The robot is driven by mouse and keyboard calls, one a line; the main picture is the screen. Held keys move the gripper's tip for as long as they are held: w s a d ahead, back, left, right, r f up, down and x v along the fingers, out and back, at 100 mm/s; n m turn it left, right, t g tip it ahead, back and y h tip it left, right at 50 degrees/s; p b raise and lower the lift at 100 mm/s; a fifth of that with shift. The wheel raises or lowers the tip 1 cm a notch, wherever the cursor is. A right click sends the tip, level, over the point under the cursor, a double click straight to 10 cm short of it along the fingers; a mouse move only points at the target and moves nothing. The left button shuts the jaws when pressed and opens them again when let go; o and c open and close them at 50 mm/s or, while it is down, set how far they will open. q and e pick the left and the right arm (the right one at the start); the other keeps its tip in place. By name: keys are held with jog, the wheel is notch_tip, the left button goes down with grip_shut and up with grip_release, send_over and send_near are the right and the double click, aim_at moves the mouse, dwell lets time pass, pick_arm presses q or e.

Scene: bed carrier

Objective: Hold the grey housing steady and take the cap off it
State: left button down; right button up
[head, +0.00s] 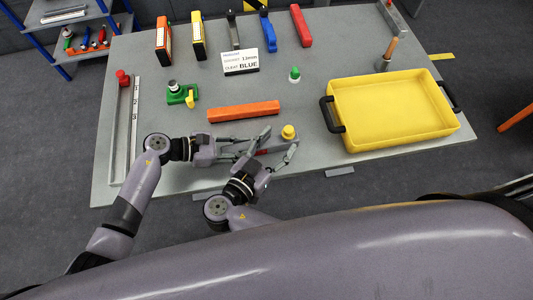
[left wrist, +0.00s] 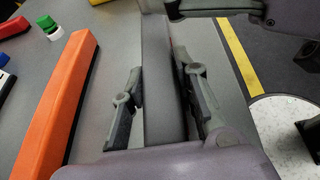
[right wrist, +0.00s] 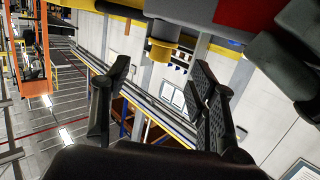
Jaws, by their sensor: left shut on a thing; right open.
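The grey housing (head: 290,144) is a bar near the table's front edge, with a red patch on it. My left gripper (head: 240,148) is shut on it; in the left wrist view the bar (left wrist: 160,85) runs between both fingers. The yellow cap (head: 288,132) sits at the housing's right end. My right gripper (head: 281,139) is open, its fingers pointing toward the cap. In the right wrist view, the cap (right wrist: 163,40) shows beyond and between the open fingertips (right wrist: 163,75), with no visible contact. The right gripper partly hides the housing in the head view.
An orange bar (head: 243,111) lies just behind the housing. A yellow tray (head: 395,148) with black handles fills the right side. A green fixture (head: 182,95), a small green-and-white piece (head: 294,75) and a sign (head: 240,62) stand farther back. Bare table lies between bar and tray.

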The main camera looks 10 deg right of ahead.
aim_at(289, 129)
jog(key=x, duration=0.6)
jog(key=shift+w, duration=0.1)
jog(key=shift+c, duration=0.5)
grip_shut()
jog(key=shift+r, duration=0.3)
dwell(0.5)
jog(key=shift+r, duration=0.9)
jog(key=shift+r, duration=0.1)
